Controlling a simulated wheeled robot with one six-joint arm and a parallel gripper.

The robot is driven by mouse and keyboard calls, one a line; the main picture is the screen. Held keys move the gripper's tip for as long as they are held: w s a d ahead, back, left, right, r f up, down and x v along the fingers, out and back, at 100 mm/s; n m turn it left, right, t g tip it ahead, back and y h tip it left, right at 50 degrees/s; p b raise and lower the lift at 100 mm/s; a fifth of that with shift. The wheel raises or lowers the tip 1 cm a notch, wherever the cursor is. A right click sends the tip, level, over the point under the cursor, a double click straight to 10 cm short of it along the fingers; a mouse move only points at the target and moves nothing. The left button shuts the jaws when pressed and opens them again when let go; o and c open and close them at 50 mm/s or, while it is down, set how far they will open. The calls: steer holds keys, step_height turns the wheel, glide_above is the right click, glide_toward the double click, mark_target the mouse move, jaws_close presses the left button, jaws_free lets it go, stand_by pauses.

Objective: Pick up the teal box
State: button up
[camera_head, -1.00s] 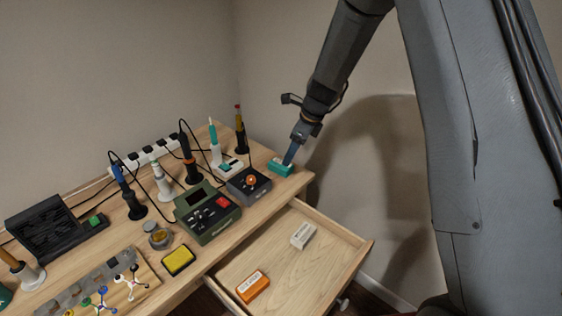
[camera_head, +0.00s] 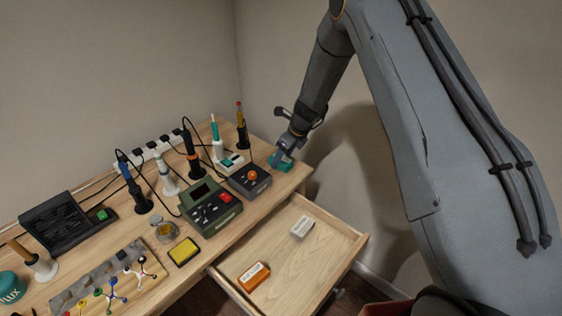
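The teal box (camera_head: 287,165) is small and sits near the right end of the wooden table, by its edge. My gripper (camera_head: 279,160) is right at the box, with its fingers down over it and covering part of it. The fingertips are small and partly hidden, so I cannot tell whether they are open or shut on the box. The box appears to rest on the table.
A dark box with an orange knob (camera_head: 250,181) stands just left of the teal box. Behind are a pen stand (camera_head: 242,138) and a teal-tipped iron (camera_head: 216,140). The open drawer (camera_head: 328,270) below holds an orange box (camera_head: 253,276) and a white box (camera_head: 302,228).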

steer(key=shift+f, duration=0.25)
steer(key=shift+c, duration=0.4)
steer(key=c, duration=1.1)
